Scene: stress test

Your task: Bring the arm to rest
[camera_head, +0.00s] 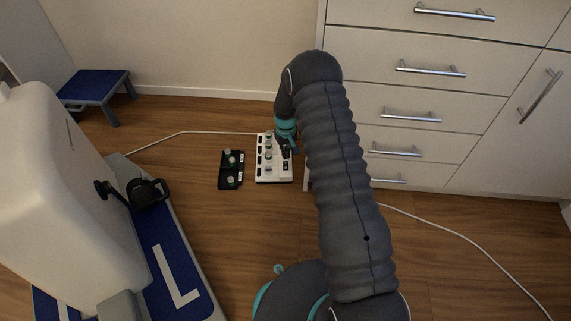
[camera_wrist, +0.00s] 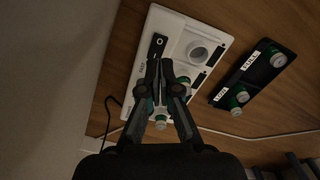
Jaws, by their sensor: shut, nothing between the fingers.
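My arm reaches away from my body in the head view and bends down at its far end. My gripper (camera_head: 291,146) is just above the white rack (camera_head: 262,178), at its right side. In the wrist view my gripper (camera_wrist: 160,66) is shut with nothing between its fingertips, over the white rack (camera_wrist: 158,22). The fingers partly hide the rack and its green and white vials (camera_wrist: 161,123). I cannot tell whether the fingertips touch the rack.
A black tray (camera_head: 225,184) with several green vials lies left of the white rack; it also shows in the wrist view (camera_wrist: 258,86). A drawer cabinet (camera_head: 440,88) stands close on the right. A white cable (camera_head: 205,132) crosses the floor. A blue stool (camera_head: 95,84) and white machine (camera_head: 55,180) stand left.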

